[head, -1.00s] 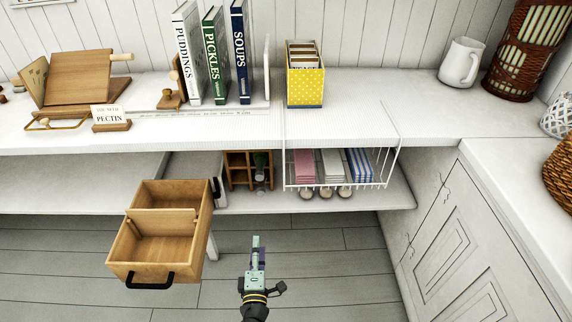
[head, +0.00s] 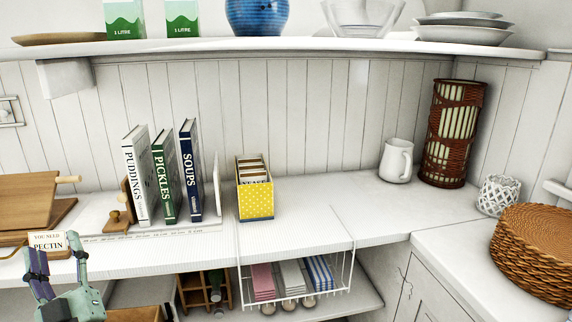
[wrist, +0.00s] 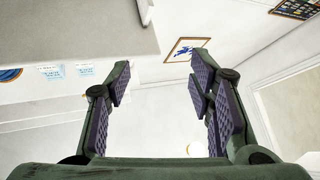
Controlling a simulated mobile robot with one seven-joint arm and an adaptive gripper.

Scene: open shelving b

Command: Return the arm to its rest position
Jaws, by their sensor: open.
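My gripper (head: 57,265) is at the lower left of the head view, pointing up in front of the counter's left part. Its two fingers stand apart with nothing between them. In the wrist view my gripper (wrist: 160,95) is also open and empty, with purple pads facing each other. Behind the fingers that view shows a wall, the underside of a shelf and a small framed picture (wrist: 187,49).
The counter (head: 320,215) holds cookbooks (head: 165,178), a yellow box (head: 255,193), a white jug (head: 396,160) and a wicker lantern (head: 452,135). A pectin card (head: 48,242) is just behind the fingers. A wire basket (head: 350,272) hangs below. An upper shelf (head: 290,44) spans the back.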

